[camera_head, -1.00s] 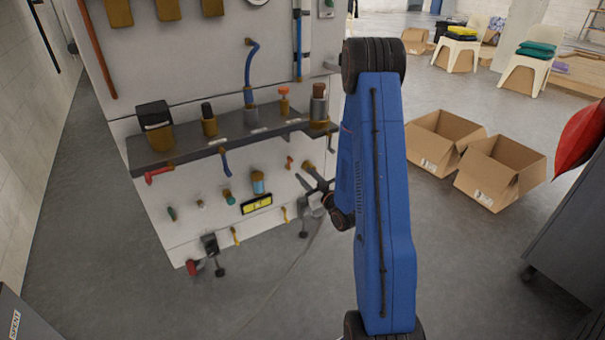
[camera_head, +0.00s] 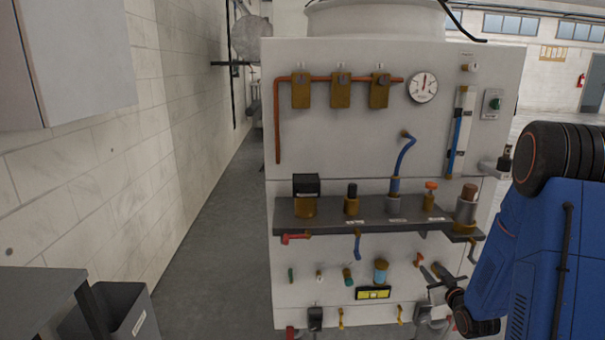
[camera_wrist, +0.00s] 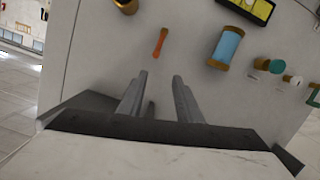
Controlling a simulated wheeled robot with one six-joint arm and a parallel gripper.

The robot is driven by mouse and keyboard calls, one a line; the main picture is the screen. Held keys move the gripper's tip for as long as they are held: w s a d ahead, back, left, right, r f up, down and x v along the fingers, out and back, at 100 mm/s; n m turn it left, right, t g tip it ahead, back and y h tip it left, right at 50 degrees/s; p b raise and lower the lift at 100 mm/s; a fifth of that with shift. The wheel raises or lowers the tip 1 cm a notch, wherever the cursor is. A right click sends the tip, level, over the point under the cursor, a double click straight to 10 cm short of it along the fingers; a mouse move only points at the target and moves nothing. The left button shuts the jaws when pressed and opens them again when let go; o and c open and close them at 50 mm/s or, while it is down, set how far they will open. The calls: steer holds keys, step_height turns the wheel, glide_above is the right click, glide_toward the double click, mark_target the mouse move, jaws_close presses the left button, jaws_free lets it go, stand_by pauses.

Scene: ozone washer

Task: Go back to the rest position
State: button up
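My gripper (camera_wrist: 158,98) shows in the wrist view with its two grey fingers apart and nothing between them. It points at the front panel of the white washer machine (camera_wrist: 115,60). An orange handle (camera_wrist: 160,42) and a blue cylinder with brown ends (camera_wrist: 226,46) are on the panel just beyond the fingertips. In the head view, my gripper (camera_head: 440,280) is small, in front of the lower right of the machine (camera_head: 340,140). My blue arm covers the right side of that view.
A shelf (camera_head: 330,226) with several fittings juts from the machine. A tiled wall (camera_head: 140,170) stands at the left, with a grey bin (camera_head: 125,310) at lower left. A floor strip (camera_head: 215,230) between wall and machine is clear.

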steer(key=s+a+r+m+g+h, duration=0.2)
steer(key=s+a+r+g, duration=0.45)
steer(key=s+r, duration=0.65)
steer(key=s+a+r+g, duration=0.1)
steer(key=s+a, duration=0.2)
steer(key=s, duration=0.6)
steer(key=s+a+r+g+y, duration=0.1)
steer(key=s+a+r+g, duration=0.1)
steer(key=s, duration=0.7)
steer(key=s+a+r+g, duration=0.1)
steer(key=s+a, duration=0.3)
steer(key=s, duration=0.6)
steer(key=shift+a+r+m+g+y, duration=0.35)
steer(key=shift+a+r+m+y, duration=0.05)
steer(key=shift+r, duration=0.05)
